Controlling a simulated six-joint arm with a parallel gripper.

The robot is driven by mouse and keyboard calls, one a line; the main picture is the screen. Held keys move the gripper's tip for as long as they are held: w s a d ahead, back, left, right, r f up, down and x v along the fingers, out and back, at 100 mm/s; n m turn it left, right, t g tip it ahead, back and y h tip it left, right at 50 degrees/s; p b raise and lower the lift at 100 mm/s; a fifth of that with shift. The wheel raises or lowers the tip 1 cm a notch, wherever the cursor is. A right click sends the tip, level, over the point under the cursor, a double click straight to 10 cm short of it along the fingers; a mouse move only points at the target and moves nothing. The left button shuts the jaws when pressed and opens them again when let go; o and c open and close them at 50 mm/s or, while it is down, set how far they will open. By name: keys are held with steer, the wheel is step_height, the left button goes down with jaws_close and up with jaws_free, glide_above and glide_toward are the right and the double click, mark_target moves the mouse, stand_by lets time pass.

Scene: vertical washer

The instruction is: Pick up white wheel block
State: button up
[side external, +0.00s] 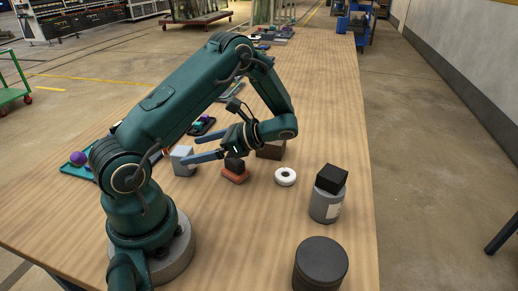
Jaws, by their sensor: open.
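A white wheel block (286,177), a thick ring with a dark hole, lies flat on the wooden table (345,140) in the side external view. My gripper (190,156) is open, its two long blue-grey fingers pointing left. It is to the left of the white wheel and apart from it. A light grey block (183,163) is near the fingertips; I cannot tell whether it lies between them. Nothing is visibly held.
A black block on a reddish block (234,176) sits below my gripper. A brown block (271,150) stands behind the wheel. To its right, a black cube (331,179) tops a grey can (325,207). A dark round container (320,264) stands in front. The table's right strip is clear.

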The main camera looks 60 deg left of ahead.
mark_target(188, 151)
steer(key=shift+x, duration=2.4)
jaws_close()
steer(key=shift+r, duration=0.1)
